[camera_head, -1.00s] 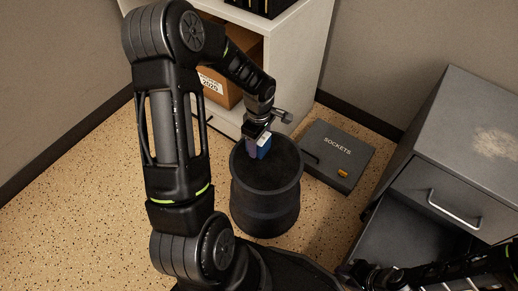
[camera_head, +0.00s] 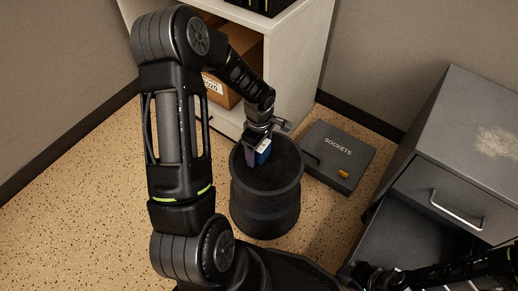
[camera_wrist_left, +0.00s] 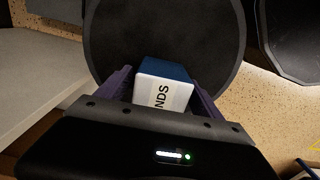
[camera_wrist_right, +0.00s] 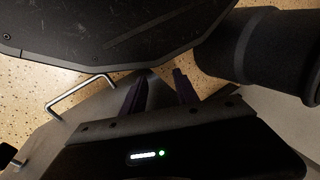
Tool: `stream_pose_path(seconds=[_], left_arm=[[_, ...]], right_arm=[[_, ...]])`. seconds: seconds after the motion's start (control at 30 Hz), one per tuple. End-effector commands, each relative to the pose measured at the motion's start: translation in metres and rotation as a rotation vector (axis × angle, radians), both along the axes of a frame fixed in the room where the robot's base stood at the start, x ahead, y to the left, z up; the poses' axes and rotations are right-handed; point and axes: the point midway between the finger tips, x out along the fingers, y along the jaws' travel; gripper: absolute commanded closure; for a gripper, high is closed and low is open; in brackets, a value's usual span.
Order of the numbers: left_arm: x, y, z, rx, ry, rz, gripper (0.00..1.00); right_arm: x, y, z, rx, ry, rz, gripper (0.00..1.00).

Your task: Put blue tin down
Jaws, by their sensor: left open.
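The blue tin (camera_head: 264,151) is at the top of the black drum (camera_head: 265,208). In the left wrist view the tin (camera_wrist_left: 168,72) has a white label face with the letters "NDS". My left gripper (camera_head: 256,150) is around it, with one dark finger on each side in the left wrist view (camera_wrist_left: 160,80). The jaws are open, and the tin stands between them over the drum's round top (camera_wrist_left: 110,40). Its underside is hidden, so contact with the drum cannot be seen. My right gripper (camera_wrist_right: 160,78) is open and empty, away from the tin.
A grey "SOCKETS" case (camera_head: 338,157) lies on the floor right of the drum. A pale shelf unit (camera_head: 292,65) holding a cardboard box (camera_head: 222,88) stands behind. A grey cabinet (camera_head: 450,140) with an open lower part is at the right. Speckled floor is clear at left.

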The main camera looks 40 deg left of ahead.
Motion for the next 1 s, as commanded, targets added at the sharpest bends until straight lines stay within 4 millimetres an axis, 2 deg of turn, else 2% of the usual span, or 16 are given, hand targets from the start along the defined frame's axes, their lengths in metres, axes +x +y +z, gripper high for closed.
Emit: stream_pose_path(seconds=[0.2, 0.37, 0.47, 0.8, 1.0], left_arm=[[0.000, 0.000, 0.001, 0.000, 0.000, 0.000, 0.24], [0.001, 0.000, 0.012, 0.001, -0.002, 0.001, 0.24], [0.001, 0.001, 0.028, 0.002, -0.003, 0.000, 0.24], [0.001, 0.000, 0.097, 0.001, -0.003, 0.001, 0.24], [0.000, 0.000, 0.120, 0.000, -0.001, 0.000, 0.24]], right_arm=[[0.000, 0.000, 0.001, 0.000, 0.001, 0.000, 0.64], [-0.001, 0.001, 0.006, 0.002, 0.003, 0.003, 0.64], [-0.003, 0.002, 0.011, 0.004, 0.005, 0.006, 0.64], [-0.007, 0.007, 0.031, 0.010, 0.012, 0.016, 0.64], [-0.007, 0.007, 0.036, 0.010, 0.011, 0.017, 0.64]])
